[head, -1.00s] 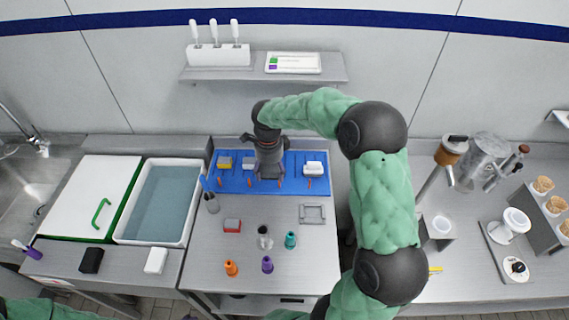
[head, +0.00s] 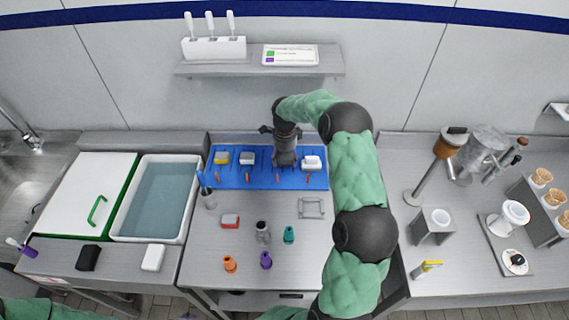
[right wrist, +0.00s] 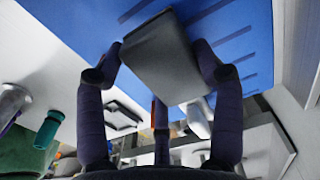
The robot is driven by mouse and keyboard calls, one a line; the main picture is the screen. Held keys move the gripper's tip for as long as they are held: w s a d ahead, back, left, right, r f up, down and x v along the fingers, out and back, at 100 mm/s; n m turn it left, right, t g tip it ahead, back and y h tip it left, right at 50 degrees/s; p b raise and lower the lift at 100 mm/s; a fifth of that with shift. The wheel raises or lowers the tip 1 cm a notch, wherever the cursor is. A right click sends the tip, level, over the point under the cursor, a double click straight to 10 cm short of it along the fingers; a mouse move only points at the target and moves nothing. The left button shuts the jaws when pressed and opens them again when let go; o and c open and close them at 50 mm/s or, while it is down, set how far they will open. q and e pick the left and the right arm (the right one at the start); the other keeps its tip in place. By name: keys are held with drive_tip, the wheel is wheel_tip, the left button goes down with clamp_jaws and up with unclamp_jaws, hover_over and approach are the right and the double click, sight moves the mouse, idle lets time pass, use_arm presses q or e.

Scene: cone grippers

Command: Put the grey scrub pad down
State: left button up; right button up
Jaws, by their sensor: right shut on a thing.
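My right gripper (head: 285,158) is over the blue mat (head: 232,181) at the back of the middle table, between a pad with a grey base (head: 247,158) and a white pad (head: 312,162). In the right wrist view its two dark fingers (right wrist: 160,68) are shut on the grey scrub pad (right wrist: 165,62), one finger on each side. The blue mat (right wrist: 245,45) shows behind the pad. In the head view my gripper hides most of the held pad. I cannot tell whether the pad touches the mat. My left gripper is out of view.
A water basin (head: 156,200) is left.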

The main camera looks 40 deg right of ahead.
sight(285, 163)
drive_tip(key=shift+f, duration=1.35)
drive_tip(key=shift+f, duration=0.1)
drive_tip(key=o, duration=0.8)
drive_tip(key=shift+o, duration=0.2)
drive_tip(key=shift+a+r+p, duration=0.1)
drive_tip(key=shift+r+p, duration=0.2)
drive_tip(key=shift+r, duration=3.6)
